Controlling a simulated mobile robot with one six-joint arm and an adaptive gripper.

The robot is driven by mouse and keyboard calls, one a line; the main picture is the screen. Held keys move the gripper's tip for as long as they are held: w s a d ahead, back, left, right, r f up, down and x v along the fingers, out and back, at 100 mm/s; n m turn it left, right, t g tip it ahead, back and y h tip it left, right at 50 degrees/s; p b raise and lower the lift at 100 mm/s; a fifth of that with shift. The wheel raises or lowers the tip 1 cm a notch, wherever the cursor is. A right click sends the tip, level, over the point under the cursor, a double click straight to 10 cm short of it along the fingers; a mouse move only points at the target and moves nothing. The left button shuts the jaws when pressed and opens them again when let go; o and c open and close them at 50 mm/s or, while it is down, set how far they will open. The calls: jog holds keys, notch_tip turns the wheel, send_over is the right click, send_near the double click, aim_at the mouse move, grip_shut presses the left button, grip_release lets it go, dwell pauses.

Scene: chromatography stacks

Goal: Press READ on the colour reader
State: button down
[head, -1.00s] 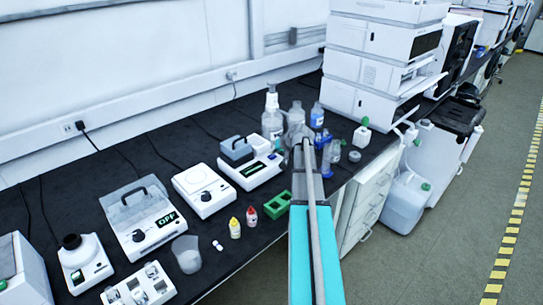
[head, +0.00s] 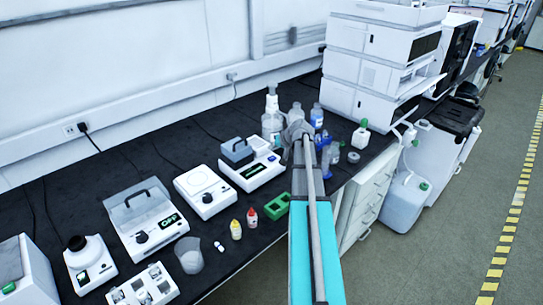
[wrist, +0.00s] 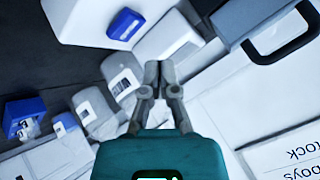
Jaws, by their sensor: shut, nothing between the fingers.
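The likely colour reader is a white device (head: 252,172) with a dark strip display, on the black bench in the head view, beside a grey lidded box. Its lettering is too small to read, so I cannot make out a READ button. My arm reaches over the bench from the front, and its end lies to the right of this device. My gripper (wrist: 159,70) shows in the wrist view with its fingers together and nothing between them. In the head view the arm largely hides the fingers. I cannot tell their distance from the device.
Bottles (head: 271,125) stand behind the device, and blue-tinted bottles (head: 318,117) near my arm's end. A green rack (head: 276,204) and small yellow-capped (head: 236,230) and red-capped (head: 252,217) bottles stand in front. A white stacked instrument (head: 370,75) rises at the right.

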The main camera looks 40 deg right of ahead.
jog(key=shift+r+p, duration=1.1)
jog(key=shift+r, duration=0.3)
jog(key=a+g, duration=0.1)
jog(key=a, duration=0.3)
jog(key=a+n+p, duration=0.1)
jog(key=a, duration=0.4)
jog(key=a+n+g+y, duration=0.1)
jog(key=a, duration=0.4)
jog(key=shift+s+a+f+g+p, duration=0.1)
jog(key=shift+s+f+g+p, duration=0.1)
jog(key=shift+f+g+p, duration=0.15)
jog(key=s+a, duration=0.1)
jog(key=a, duration=0.3)
jog(key=s+a+n+g, duration=0.1)
jog(key=a, duration=0.3)
jog(key=s+a+g+p, duration=0.1)
jog(key=a, duration=0.2)
jog(key=shift+a+f+n, duration=0.2)
jog(key=shift+a+n, duration=0.2)
jog(key=s+a+n+g+h+p, duration=0.1)
jog(key=s+a+g, duration=0.1)
jog(key=s+a, duration=0.4)
jog(key=s+a+r+n+g+h+p, duration=0.1)
jog(key=s+a+n+g+p, duration=0.1)
jog(key=s+a, duration=0.5)
jog(key=a, duration=0.4)
jog(key=shift+a+h, duration=0.3)
